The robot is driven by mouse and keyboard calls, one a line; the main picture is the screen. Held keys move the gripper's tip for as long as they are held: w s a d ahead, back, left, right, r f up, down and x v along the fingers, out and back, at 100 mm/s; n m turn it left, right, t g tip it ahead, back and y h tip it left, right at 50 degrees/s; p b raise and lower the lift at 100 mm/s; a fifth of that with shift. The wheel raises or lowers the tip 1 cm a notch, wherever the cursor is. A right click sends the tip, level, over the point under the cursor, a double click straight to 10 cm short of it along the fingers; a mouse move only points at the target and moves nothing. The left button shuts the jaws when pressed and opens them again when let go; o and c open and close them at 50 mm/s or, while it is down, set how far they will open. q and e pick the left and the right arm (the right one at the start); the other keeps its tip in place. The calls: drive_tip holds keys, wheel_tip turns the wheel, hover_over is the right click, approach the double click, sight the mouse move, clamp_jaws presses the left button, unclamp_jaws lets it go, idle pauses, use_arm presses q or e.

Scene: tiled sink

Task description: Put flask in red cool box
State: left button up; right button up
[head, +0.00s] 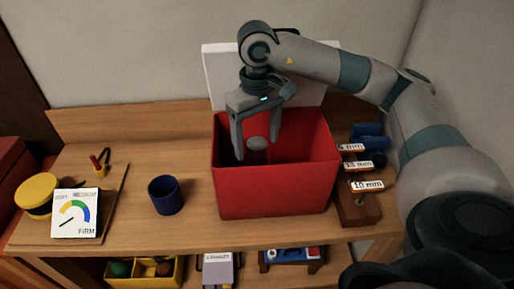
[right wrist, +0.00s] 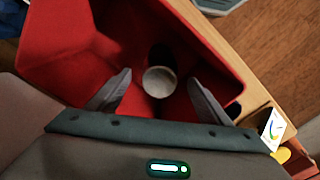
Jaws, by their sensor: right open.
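The red cool box (head: 275,195) stands open on the wooden bench, its white lid (head: 222,75) raised behind it. The flask (head: 257,144) shows as a round, pale grey end inside the box. In the right wrist view the flask (right wrist: 159,81) lies between the spread fingers, with red box walls around it. My right gripper (head: 256,151) is open, pointing down inside the box mouth, with gaps between the flask and both fingers. I cannot tell whether the flask touches the box floor. My left gripper is not in view.
A blue cup (head: 166,195) stands left of the box. Further left are a yellow-lidded jar (head: 37,191) and a gauge card (head: 75,213). A wooden rack with size labels (head: 358,207) stands close on the right. A lower shelf holds a yellow bin (head: 145,272).

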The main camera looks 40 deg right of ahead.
wheel_tip(320, 180, up, 4)
drive_tip(key=shift+r+p, duration=0.25)
drive_tip(key=shift+p, duration=0.3)
drive_tip(key=shift+r, duration=0.6)
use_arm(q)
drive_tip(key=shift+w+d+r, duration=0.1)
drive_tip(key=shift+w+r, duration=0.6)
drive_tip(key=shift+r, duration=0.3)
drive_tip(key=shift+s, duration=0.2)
